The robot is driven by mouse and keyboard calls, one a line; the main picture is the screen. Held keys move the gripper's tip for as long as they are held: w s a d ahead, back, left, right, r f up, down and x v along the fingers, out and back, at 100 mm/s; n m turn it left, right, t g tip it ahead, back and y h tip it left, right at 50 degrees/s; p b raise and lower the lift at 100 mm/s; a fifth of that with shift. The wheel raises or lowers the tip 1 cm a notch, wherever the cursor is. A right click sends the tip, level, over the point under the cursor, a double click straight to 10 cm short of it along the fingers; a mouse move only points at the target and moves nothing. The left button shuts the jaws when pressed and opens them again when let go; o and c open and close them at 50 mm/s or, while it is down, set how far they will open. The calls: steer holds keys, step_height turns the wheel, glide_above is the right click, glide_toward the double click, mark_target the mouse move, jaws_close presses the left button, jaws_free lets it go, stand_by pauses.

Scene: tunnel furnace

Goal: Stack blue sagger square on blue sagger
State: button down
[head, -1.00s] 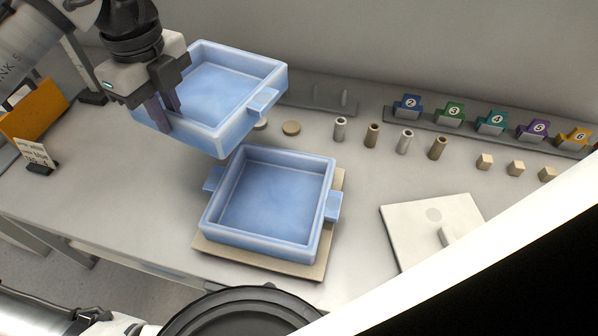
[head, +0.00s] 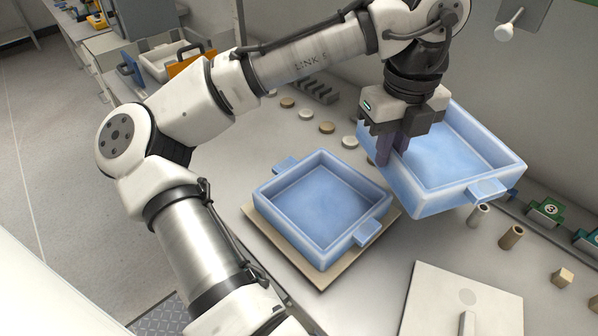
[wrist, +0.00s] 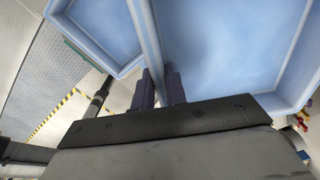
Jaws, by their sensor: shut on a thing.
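My gripper (head: 391,150) is shut on the near-left wall of a blue sagger (head: 447,155), an open square box with side lugs. It holds this sagger in the air, above the bench and up and to the right of the other one in the head view. The other blue sagger (head: 320,205) sits empty on a flat beige plate (head: 257,222) on the bench. The two saggers look apart. In the wrist view the held sagger (wrist: 225,45) fills the upper right, with the fingers (wrist: 160,88) at its wall; part of the lower sagger (wrist: 97,30) shows upper left.
A white lid plate with a knob (head: 440,300) lies on the bench at the front right. Small cylinders (head: 511,237), cubes (head: 562,277) and a rack with numbered holders (head: 546,211) stand at the right. Round discs (head: 327,127) lie behind the lower sagger.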

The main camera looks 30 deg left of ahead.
steer(key=s+a+f+n+b, duration=0.1)
steer(key=s+a+f, duration=0.1)
steer(key=s+a, duration=0.1)
steer(key=s+a+f+n+b, duration=0.2)
steer(key=s+a, duration=0.1)
steer(key=a, duration=0.2)
steer(key=s+a+f+n+b, duration=0.1)
steer(key=s+a+n+b, duration=0.1)
steer(key=a, duration=0.3)
steer(key=shift+s+a+f, duration=0.1)
steer(key=shift+s+f, duration=0.3)
steer(key=shift+s, duration=0.45)
steer(key=shift+r, duration=0.15)
steer(key=shift+f, duration=0.2)
steer(key=shift+f+b, duration=0.6)
steer(key=shift+f, duration=0.7)
steer(key=shift+f, duration=0.4)
steer(key=c, duration=1.3)
jaws_free()
steer(key=shift+c, duration=0.2)
